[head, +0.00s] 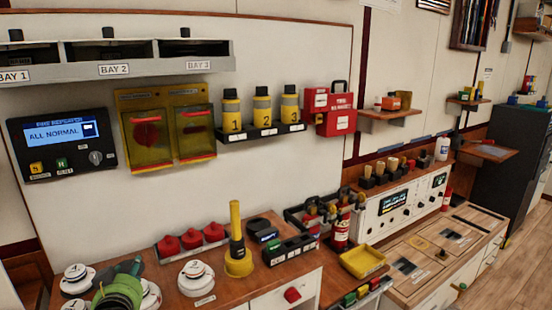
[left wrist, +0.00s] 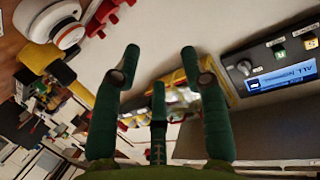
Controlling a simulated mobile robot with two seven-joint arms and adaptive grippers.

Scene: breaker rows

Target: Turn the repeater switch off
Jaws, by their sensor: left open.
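The fire repeater panel (head: 60,145) is a black box on the wall at the left of the head view, with a blue screen reading "ALL NORMAL". A grey round switch knob (head: 96,157) sits at its lower right, beside a yellow and a green button. In the left wrist view the panel (left wrist: 290,88) is upside down at the right, with the knob (left wrist: 245,67) in sight. My left gripper (head: 132,268) is green, open and empty, low in front of the bench and below the panel. Its spread fingers (left wrist: 160,55) are apart from the panel. My right gripper is not in view.
White detectors (head: 197,278), red call points (head: 190,240) and a yellow cone-like tool (head: 237,250) stand on the wooden bench near my left gripper. Two yellow covered units (head: 152,130) hang right of the panel. A bay shelf (head: 120,67) juts out above it.

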